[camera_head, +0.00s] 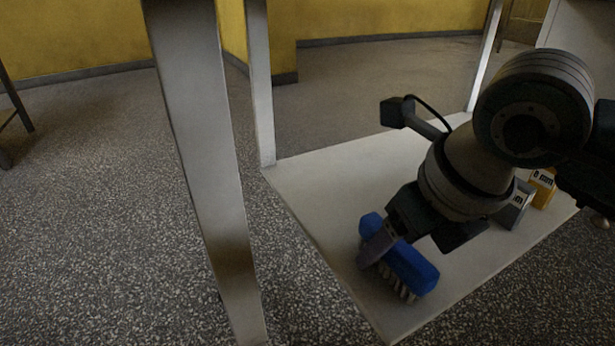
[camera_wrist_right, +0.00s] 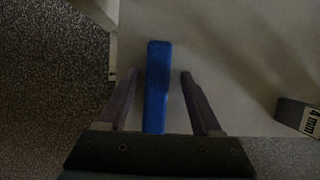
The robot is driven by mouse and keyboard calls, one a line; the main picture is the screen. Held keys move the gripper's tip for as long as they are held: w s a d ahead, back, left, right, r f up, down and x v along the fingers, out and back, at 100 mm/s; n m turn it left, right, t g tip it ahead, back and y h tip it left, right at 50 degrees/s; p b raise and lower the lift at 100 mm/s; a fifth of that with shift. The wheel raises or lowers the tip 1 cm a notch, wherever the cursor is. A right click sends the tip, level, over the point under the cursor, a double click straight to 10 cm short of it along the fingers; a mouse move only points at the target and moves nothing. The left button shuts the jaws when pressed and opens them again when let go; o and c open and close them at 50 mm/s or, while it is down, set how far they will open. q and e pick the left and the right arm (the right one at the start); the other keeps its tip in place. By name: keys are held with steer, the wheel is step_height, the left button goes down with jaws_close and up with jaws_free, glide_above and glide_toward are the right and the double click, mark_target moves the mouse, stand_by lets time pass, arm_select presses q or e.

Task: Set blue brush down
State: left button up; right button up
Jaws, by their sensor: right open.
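The blue brush (camera_head: 412,267) rests on the white shelf (camera_head: 315,205) near its front left edge, bristles facing down. In the right wrist view the blue brush (camera_wrist_right: 157,85) lies lengthwise between the two fingers of my right gripper (camera_wrist_right: 159,76). Gaps show on both sides, so the fingers are open and apart from it. In the head view my right gripper (camera_head: 402,243) comes down over the brush from the right, and its finger hides part of the brush. My left gripper is in neither view.
A grey block (camera_head: 514,207) and a yellow block (camera_head: 542,187), both with printed labels, stand on the shelf to the right. A metal post (camera_head: 207,150) rises at left, and a thinner leg (camera_head: 260,90) stands at the shelf's back left corner. The shelf's middle is clear.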

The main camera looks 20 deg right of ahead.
steer(key=shift+r, duration=0.1)
steer(key=shift+s+r+p, duration=0.15)
steer(key=shift+r+p, duration=0.15)
steer(key=shift+r, duration=0.05)
steer(key=p+v, duration=0.2)
steer(key=v, duration=0.1)
steer(key=shift+f, duration=0.1)
steer(key=s, duration=1.1)
steer(key=shift+s+d+f, duration=0.35)
steer(key=shift+d, duration=0.15)
